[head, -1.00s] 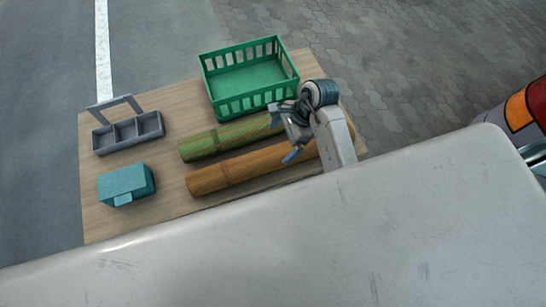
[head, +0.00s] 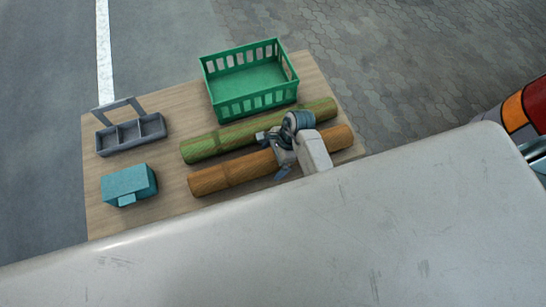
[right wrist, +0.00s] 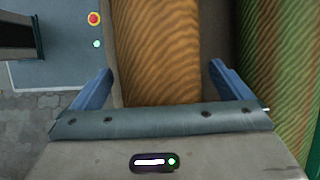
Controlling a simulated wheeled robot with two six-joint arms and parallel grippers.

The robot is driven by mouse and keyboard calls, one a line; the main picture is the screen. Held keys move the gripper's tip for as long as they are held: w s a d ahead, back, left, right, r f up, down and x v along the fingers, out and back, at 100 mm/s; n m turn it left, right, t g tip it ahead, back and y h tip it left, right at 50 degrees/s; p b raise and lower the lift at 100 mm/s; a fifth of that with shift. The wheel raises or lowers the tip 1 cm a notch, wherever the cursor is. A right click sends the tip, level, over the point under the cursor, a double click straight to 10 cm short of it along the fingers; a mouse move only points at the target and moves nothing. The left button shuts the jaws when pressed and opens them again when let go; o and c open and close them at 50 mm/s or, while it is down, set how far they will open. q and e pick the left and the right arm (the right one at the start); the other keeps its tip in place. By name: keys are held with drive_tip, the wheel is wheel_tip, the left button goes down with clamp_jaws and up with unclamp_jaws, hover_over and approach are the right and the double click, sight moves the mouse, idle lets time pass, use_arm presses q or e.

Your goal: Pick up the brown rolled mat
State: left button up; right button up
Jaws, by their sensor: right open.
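The brown rolled mat (head: 225,174) lies on the wooden table along its near side, slanting up to the right. In the right wrist view the brown mat (right wrist: 160,50) runs between the two blue fingers. My right gripper (head: 272,156) is open, over the middle of the brown mat, with its fingers on either side of the roll. Gaps show beside the mat in the right wrist view (right wrist: 160,88), and I cannot tell how deep the fingers reach. My arm hides part of the mat. My left gripper is not in view.
A green rolled mat (head: 215,143) lies close behind the brown one, near my right finger in the wrist view. A green crate (head: 256,103) stands at the back. A grey divided caddy (head: 131,136) and a teal box (head: 128,184) are on the left of the table (head: 170,115).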

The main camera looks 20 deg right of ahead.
drive_tip(key=c, duration=1.3)
drive_tip(key=shift+c, duration=0.9)
drive_tip(key=shift+r, duration=0.2)
